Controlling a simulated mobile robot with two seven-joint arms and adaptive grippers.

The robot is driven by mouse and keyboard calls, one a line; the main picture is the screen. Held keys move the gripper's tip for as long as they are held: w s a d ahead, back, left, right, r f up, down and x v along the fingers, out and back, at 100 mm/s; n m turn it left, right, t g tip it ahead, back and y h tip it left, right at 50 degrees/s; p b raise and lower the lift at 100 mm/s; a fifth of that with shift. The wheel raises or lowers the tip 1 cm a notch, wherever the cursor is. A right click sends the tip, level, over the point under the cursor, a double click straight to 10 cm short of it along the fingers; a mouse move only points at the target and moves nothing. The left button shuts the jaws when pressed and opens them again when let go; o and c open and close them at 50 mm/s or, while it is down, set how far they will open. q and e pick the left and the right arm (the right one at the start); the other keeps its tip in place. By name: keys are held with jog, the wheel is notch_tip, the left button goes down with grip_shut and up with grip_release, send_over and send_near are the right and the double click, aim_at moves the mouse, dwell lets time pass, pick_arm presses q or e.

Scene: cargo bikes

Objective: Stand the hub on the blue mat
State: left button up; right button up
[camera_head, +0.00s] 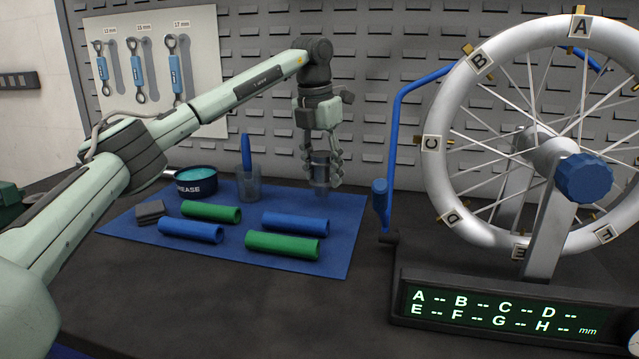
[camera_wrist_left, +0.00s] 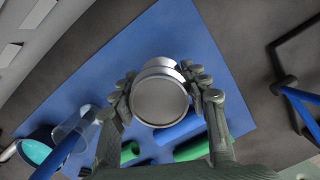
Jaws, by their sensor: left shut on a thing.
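The hub (camera_head: 320,172) is a grey metal cylinder, held upright at the far right part of the blue mat (camera_head: 345,235). My left gripper (camera_head: 322,170) points down and is shut on the hub. In the left wrist view the hub (camera_wrist_left: 160,98) shows its round end between the two fingers, with the mat (camera_wrist_left: 130,50) behind it. I cannot tell whether the hub's lower end touches the mat or hangs just above it. My right gripper is not in view.
On the mat are blue tubes (camera_head: 295,224), green tubes (camera_head: 283,245), dark pads (camera_head: 149,212), a grease pot (camera_head: 195,186) and a clear cup (camera_head: 250,184) with a blue-handled tool. A wheel truing stand (camera_head: 500,290) with a blue lever (camera_head: 395,130) stands right of the mat.

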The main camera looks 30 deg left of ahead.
aim_at(322, 183)
pick_arm(q)
jog(key=shift+f, duration=1.5)
jog(key=o, duration=1.4)
jog(key=shift+c, duration=0.2)
jog(key=r, duration=0.4)
jog(key=s+r, duration=0.1)
jog(key=r, duration=0.7)
jog(key=shift+s+a, duration=0.15)
jog(key=shift+s, duration=0.2)
